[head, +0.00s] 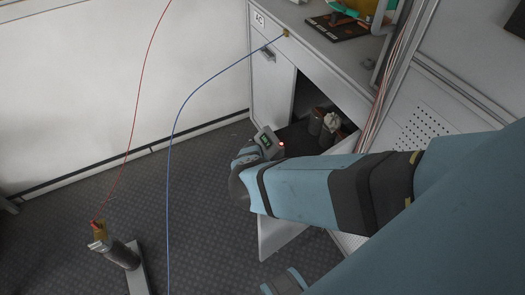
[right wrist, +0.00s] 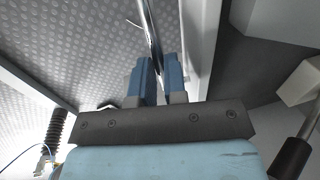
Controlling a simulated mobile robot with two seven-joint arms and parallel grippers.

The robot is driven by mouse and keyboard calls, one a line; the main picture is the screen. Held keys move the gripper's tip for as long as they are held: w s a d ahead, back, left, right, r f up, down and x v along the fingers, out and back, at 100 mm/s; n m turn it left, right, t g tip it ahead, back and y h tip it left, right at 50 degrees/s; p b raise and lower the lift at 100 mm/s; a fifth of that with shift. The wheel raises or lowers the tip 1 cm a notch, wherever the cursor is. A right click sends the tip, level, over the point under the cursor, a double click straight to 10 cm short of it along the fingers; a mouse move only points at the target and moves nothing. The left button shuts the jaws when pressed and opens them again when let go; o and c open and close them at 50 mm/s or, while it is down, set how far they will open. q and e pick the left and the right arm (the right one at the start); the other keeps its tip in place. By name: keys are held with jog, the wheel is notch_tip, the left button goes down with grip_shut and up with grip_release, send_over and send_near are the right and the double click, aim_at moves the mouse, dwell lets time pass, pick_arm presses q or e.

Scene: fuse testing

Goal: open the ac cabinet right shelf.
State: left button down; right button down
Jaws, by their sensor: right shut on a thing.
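The AC cabinet stands at the upper middle of the head view, with an "AC" label (head: 258,18) on it. Its left door (head: 272,88) is closed, with a handle (head: 268,52) near the top. The right shelf's door (head: 278,232) is swung outward, partly hidden behind my right arm. The dark compartment behind it is exposed. In the right wrist view my right gripper (right wrist: 160,80) is shut on the metal handle bar (right wrist: 150,30) beside a pale door panel (right wrist: 194,45). The head view hides its fingers behind the wrist.
Several cylinders (head: 316,122) stand inside the open compartment. A blue cable (head: 190,98) hangs from the cabinet top to the floor. A red cable (head: 140,85) runs to a grey cylinder on a stand (head: 122,256) at lower left. The floor (head: 205,190) between is mostly clear.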

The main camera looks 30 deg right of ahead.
jog(key=shift+s+f, duration=0.1)
jog(key=c, duration=1.4)
grip_release()
jog(key=shift+c, duration=0.2)
